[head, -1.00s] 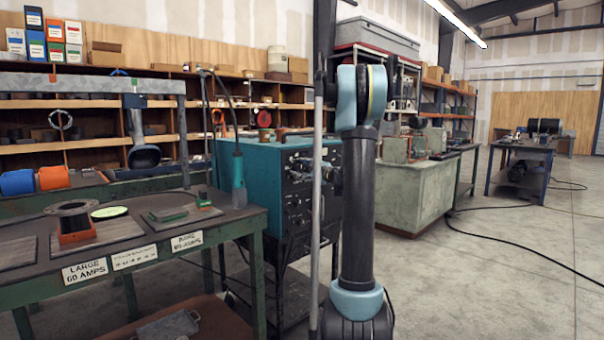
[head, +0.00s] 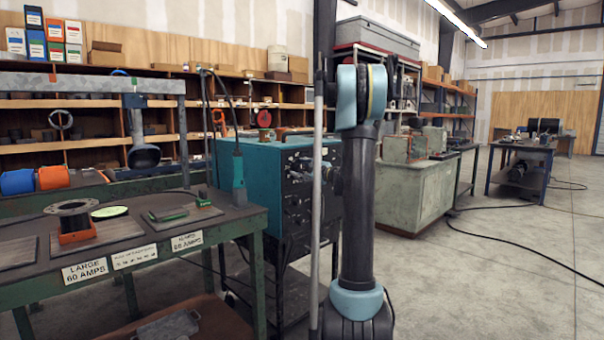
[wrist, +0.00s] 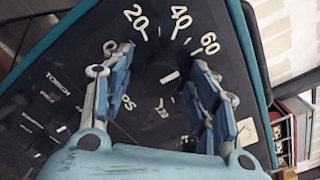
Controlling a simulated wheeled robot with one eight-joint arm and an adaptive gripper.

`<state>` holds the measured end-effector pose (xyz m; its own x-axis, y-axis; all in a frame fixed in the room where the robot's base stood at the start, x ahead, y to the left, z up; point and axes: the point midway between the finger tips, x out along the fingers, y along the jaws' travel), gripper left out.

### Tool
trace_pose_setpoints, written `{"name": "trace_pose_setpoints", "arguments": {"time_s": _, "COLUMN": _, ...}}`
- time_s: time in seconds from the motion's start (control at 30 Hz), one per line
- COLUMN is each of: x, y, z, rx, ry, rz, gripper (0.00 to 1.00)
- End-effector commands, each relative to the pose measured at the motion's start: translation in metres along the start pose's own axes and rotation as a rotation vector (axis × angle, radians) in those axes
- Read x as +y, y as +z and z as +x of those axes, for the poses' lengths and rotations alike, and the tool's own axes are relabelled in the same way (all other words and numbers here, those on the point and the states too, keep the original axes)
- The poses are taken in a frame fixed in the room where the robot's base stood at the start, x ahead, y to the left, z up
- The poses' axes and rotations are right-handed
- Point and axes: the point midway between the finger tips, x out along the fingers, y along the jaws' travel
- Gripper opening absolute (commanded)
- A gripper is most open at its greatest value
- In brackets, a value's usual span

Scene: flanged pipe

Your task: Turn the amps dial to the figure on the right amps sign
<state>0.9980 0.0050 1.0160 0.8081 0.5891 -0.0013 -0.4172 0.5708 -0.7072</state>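The amps dial (wrist: 168,75) is a dark round knob on the black panel of a teal machine (head: 270,178). In the wrist view its white mark slants up and right, roughly toward 60; I cannot tell exactly. Figures 20, 40 and 60 read clearly around it; lower figures are partly hidden by fingers. My gripper (wrist: 164,88) is open, with one finger left and one right of the knob; contact is not clear. The left sign (head: 84,270) reads LARGE 60 AMPS. The right sign (head: 187,241) has blurred lettering I cannot read surely.
Other switches fill the panel's lower left in the wrist view. The floor at right is open, with cables.

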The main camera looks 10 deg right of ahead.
Motion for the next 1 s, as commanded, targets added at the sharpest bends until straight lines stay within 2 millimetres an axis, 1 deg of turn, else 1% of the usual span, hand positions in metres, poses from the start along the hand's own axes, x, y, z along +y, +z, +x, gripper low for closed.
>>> {"name": "trace_pose_setpoints", "arguments": {"time_s": 0.23, "x": -0.001, "y": 0.0, "z": -0.001, "rx": 0.001, "ry": -0.001, "rz": 0.0, "gripper": 0.54}}
{"name": "trace_pose_setpoints", "arguments": {"time_s": 0.37, "x": -0.001, "y": -0.001, "z": -0.01, "rx": 0.001, "ry": -0.002, "rz": 0.001, "gripper": 0.54}}
{"name": "trace_pose_setpoints", "arguments": {"time_s": 0.47, "x": -0.001, "y": -0.001, "z": -0.024, "rx": 0.002, "ry": -0.003, "rz": 0.0, "gripper": 0.54}}
{"name": "trace_pose_setpoints", "arguments": {"time_s": 0.8, "x": -0.001, "y": -0.002, "z": -0.089, "rx": 0.003, "ry": -0.003, "rz": 0.001, "gripper": 0.54}}
{"name": "trace_pose_setpoints", "arguments": {"time_s": 0.9, "x": 0.0, "y": -0.002, "z": -0.102, "rx": 0.003, "ry": -0.002, "rz": 0.001, "gripper": 0.54}}
{"name": "trace_pose_setpoints", "arguments": {"time_s": 1.0, "x": 0.0, "y": -0.002, "z": -0.112, "rx": 0.002, "ry": -0.001, "rz": 0.001, "gripper": 0.54}}
